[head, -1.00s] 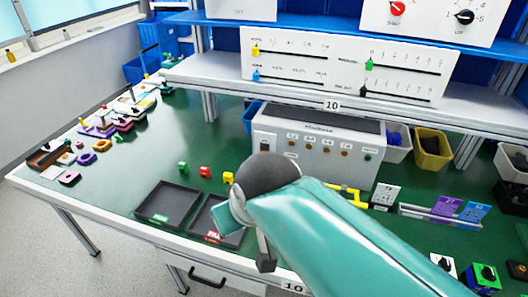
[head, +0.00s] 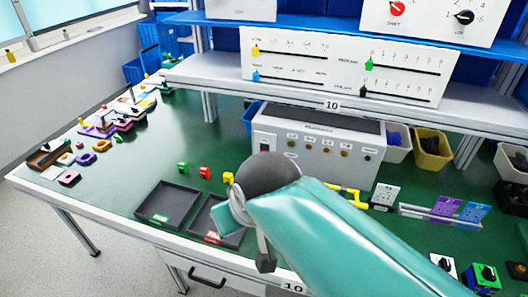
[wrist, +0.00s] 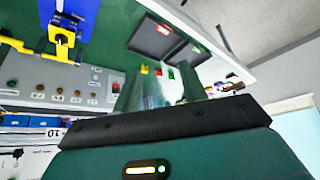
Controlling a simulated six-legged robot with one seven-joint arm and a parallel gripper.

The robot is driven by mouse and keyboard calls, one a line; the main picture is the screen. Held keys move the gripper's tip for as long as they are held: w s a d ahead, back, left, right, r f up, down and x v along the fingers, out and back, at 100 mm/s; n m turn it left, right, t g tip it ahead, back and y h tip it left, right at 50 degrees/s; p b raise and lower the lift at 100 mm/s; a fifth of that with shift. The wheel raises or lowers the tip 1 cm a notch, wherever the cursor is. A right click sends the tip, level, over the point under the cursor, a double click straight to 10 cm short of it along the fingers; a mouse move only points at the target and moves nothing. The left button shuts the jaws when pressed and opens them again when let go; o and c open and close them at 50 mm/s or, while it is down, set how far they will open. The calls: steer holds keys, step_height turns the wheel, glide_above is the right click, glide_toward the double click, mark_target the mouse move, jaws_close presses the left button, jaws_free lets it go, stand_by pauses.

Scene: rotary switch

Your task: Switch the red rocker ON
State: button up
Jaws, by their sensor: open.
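The white control box (head: 320,152) stands on the green bench under the shelf. What looks like the red rocker (head: 265,146) is at the upper left of its front, just above my arm in the head view. In the wrist view a small red part, likely the rocker (wrist: 116,87), shows at the end of the box's row of buttons, left of my fingers. My gripper (wrist: 168,88) is open, with nothing seen between its fingers. It appears apart from the box. In the head view my arm covers the box's lower left and most of the gripper. The rocker's position cannot be told.
Two dark trays (head: 167,204) lie at the bench's front, with small green, red and yellow blocks (head: 228,178) behind them. A yellow part (head: 350,196) lies before the box. A shelf (head: 330,103) overhangs it. Bench left of the box is fairly clear.

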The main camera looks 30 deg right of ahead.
steer(key=shift+c, duration=0.2)
jaws_close()
stand_by(1.5)
